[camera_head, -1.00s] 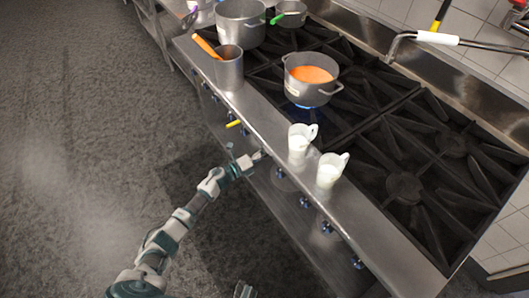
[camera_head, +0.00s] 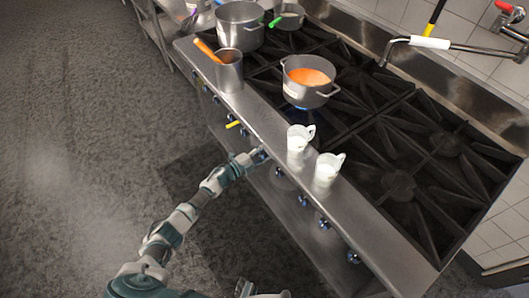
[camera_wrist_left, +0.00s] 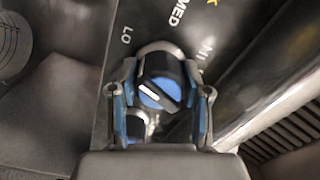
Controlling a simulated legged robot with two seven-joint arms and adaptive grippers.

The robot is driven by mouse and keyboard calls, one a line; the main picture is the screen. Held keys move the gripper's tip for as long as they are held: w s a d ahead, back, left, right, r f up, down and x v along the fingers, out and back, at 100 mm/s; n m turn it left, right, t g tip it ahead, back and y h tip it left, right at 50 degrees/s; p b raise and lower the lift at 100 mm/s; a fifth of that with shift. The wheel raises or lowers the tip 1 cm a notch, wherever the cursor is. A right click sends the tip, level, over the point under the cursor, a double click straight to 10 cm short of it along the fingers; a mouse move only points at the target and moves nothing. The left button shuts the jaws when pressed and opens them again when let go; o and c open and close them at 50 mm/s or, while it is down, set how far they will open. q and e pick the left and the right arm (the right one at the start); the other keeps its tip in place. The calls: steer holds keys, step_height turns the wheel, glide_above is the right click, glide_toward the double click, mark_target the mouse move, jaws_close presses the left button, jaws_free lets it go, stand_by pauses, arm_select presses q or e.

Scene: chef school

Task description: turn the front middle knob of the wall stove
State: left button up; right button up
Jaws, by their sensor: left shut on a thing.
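The front of the wall stove (camera_head: 268,122) carries a row of dark knobs with blue parts. My left gripper (camera_head: 262,155) is at the front panel, near the middle of this row. In the left wrist view its two fingers (camera_wrist_left: 156,98) sit on either side of a black and blue knob (camera_wrist_left: 158,80) with a white pointer mark, and are shut on it. The pointer lies slanted. Panel letters "LO" and "MED" show beyond the knob. In the head view the arm and gripper hide the held knob. A small grey part at the bottom edge may be my right gripper (camera_head: 245,289).
Two white jugs (camera_head: 298,140) (camera_head: 326,170) stand on the front ledge near my left gripper. A pot of orange soup (camera_head: 309,82) sits over a blue flame. A metal container (camera_head: 229,72) with an orange utensil is farther left. The floor before the stove is clear.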

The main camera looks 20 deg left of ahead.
arm_select(q)
steer(key=shift+a+f+n, duration=0.1)
steer(key=shift+a+n, duration=0.15)
steer(key=shift+n, duration=0.25)
arm_select(e)
steer(key=shift+s+f, duration=0.2)
steer(key=shift+f, duration=0.15)
arm_select(q)
steer(key=o, duration=1)
steer(key=shift+w, duration=0.1)
steer(key=shift+o, duration=0.8)
steer(key=shift+f, duration=0.15)
steer(key=shift+s+a, duration=0.15)
steer(key=shift+s, duration=0.05)
steer(key=v, duration=1.1)
steer(key=shift+s+a, duration=0.15)
steer(key=shift+a, duration=0.1)
arm_select(e)
steer(key=shift+w+r, duration=0.1)
